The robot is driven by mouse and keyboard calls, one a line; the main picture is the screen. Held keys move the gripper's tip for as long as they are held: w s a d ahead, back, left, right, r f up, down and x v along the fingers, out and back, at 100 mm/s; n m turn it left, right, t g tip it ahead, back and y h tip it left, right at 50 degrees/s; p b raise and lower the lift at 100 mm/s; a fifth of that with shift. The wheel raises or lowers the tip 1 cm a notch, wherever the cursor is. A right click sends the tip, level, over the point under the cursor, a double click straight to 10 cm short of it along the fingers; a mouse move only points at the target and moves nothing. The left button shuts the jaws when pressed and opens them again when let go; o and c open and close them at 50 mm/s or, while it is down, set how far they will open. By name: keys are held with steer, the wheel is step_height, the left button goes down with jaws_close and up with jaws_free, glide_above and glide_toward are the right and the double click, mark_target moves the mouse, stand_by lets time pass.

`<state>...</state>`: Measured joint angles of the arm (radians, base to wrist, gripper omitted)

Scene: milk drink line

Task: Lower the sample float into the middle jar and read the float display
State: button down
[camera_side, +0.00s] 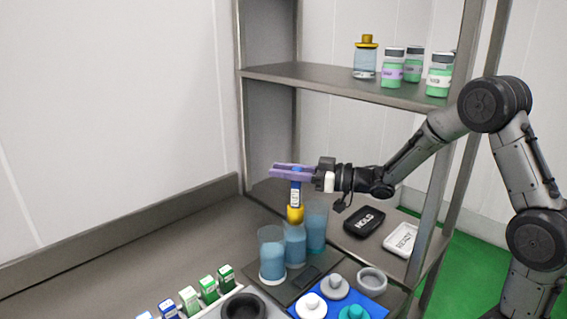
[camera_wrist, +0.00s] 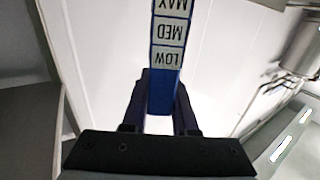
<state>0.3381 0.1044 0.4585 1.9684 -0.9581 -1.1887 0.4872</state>
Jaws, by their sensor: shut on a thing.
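My gripper (camera_side: 293,172) is shut on the top of the sample float (camera_side: 295,214), which has a blue stem with a white label and a yellow bulb. The float hangs upright. In the side view its bulb is at or just above the mouth of the middle jar (camera_side: 295,247); I cannot tell whether it has entered. In the wrist view my gripper (camera_wrist: 160,88) holds the blue stem (camera_wrist: 167,57), whose panels read MAX, MED and LOW upside down. The left jar (camera_side: 272,258) and right jar (camera_side: 316,230) stand close beside it, all bluish and see-through.
A dark mat under the jars bears a small dark block (camera_side: 307,276). Lids lie on a blue mat (camera_side: 377,309). Black HOLD (camera_side: 364,222) and white READY (camera_side: 401,239) trays lie right. Small cartons (camera_side: 208,289) stand front left. Bottles (camera_side: 391,72) stand on the upper shelf (camera_side: 325,78).

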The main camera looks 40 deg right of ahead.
mark_target(291, 204)
steer(key=shift+f, duration=4.35)
steer(key=shift+c, duration=0.2)
jaws_free()
step_height(291, 204, up, 9)
